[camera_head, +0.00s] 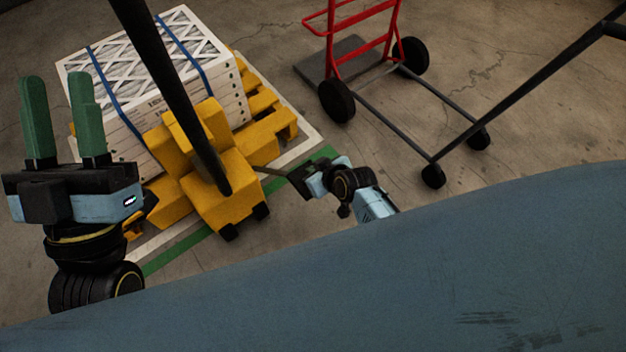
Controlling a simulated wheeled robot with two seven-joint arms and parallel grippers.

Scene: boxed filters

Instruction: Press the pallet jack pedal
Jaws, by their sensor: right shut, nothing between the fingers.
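The yellow pallet jack (226,190) stands left of centre, with its black handle (180,90) slanting up to the top edge. I cannot make out its pedal clearly. My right gripper (275,172) is shut and empty, low beside the right side of the jack's yellow body; its narrow fingers point left toward the jack. I cannot tell whether they touch it. My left gripper (57,85) is raised at the left, its two green fingers upright, apart and empty. It hides part of the jack's left side.
A pallet load of boxed filters (150,65) with blue straps sits behind the jack. A green floor stripe (175,252) runs by the jack. My blue body fills the foreground.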

